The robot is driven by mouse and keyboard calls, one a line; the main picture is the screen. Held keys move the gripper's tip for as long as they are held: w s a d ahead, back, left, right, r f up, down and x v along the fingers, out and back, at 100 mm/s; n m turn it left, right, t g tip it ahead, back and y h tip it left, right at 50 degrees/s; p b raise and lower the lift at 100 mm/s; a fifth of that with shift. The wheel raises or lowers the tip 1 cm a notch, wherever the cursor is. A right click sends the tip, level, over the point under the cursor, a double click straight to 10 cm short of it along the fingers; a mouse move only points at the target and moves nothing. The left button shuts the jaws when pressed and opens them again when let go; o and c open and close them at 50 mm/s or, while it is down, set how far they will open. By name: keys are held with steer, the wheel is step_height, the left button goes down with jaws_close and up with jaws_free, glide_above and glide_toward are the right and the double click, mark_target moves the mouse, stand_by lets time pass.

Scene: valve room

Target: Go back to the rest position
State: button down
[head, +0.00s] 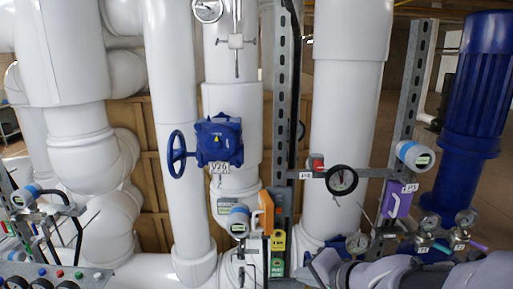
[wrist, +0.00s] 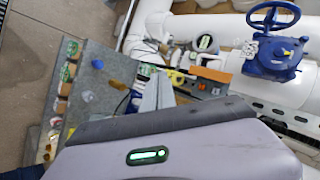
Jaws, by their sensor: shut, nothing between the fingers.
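My gripper (wrist: 156,94) shows in the wrist view as grey fingers beyond the dark edge of its pale housing, which carries a green light. The fingers are together, with nothing held between them. In the head view my pale arm reaches in from the lower right, and the gripper (head: 322,268) is at the bottom edge, partly cut off. It appears in front of the lower pipes; I cannot tell how far it is from them. A blue valve (head: 218,142) with a handwheel and a V26 tag is on a white pipe, apart from the gripper; it also shows in the wrist view (wrist: 274,48).
A panel with coloured buttons (head: 60,275) is at the lower left. A blue motor (head: 478,100) is at right. Open floor (wrist: 55,40) shows in the wrist view.

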steer(key=s+a+f+n+g+b, duration=0.1)
steer(key=s+a+f+n+b, duration=0.15)
steer(key=a, duration=0.25)
steer(key=s+d+f+n+g+h+b, duration=0.1)
steer(key=s+f+b, duration=0.2)
steer(key=s, duration=0.5)
steer(key=s+d+f+n+g+h+b, duration=0.1)
steer(key=s+d+f+h+b, duration=0.1)
steer(key=s+b, duration=0.4)
steer(key=shift+s+d+f, duration=0.25)
steer(key=shift+s+f, duration=0.35)
steer(key=shift+s, duration=0.25)
